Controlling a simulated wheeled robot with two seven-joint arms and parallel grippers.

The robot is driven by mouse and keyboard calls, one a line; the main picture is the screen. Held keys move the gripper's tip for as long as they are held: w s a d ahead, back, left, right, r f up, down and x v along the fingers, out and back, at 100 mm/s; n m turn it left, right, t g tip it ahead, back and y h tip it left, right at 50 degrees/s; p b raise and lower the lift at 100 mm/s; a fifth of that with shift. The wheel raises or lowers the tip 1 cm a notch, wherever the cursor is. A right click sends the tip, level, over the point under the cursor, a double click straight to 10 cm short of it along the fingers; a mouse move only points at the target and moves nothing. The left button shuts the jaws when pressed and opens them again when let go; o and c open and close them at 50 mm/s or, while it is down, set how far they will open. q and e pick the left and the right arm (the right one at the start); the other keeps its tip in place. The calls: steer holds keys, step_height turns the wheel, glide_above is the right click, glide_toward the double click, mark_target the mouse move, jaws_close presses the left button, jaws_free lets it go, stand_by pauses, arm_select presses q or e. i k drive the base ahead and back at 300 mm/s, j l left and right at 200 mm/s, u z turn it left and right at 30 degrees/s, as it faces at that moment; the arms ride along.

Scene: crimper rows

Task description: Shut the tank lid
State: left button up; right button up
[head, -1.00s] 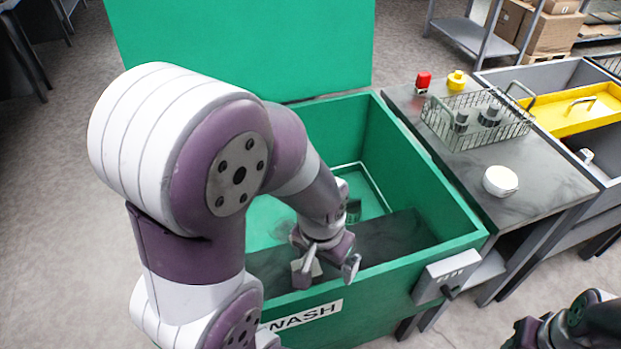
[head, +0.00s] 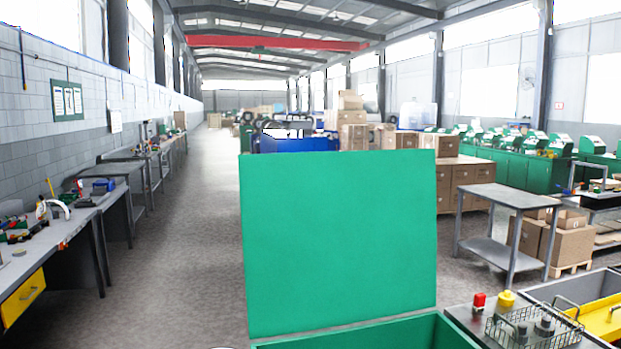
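The tank lid (head: 338,245) is a flat green panel standing upright, open, at the back of the green tank. Only the far part of the tank (head: 400,334) shows, at the bottom edge of the head view; its inside and front are cut off. Neither gripper is in the head view now, so their state and distance from the lid cannot be seen.
To the right of the tank a counter holds a wire basket (head: 533,330), a red object (head: 479,301) and a yellow object (head: 506,298). A yellow tray (head: 600,316) lies beyond. A grey table (head: 508,198) and cardboard boxes stand behind. The floor left of the lid is clear.

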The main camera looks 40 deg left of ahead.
mark_target(335, 238)
steer(key=k+j+z, duration=0.15)
steer(key=j, duration=0.35)
steer(key=k+j+z, duration=0.15)
steer(key=j, duration=0.3)
steer(key=k+j+z, duration=0.15)
steer(key=k+j, duration=0.15)
steer(key=k+j+z, duration=0.2)
steer(key=j, duration=0.3)
steer(key=j+z, duration=0.15)
steer(key=j, duration=0.6)
steer(key=j+z, duration=0.2)
steer(key=j, duration=0.55)
steer(key=j+z, duration=0.15)
steer(key=j, duration=0.6)
steer(key=k+j+z, duration=0.15)
steer(key=j, duration=0.55)
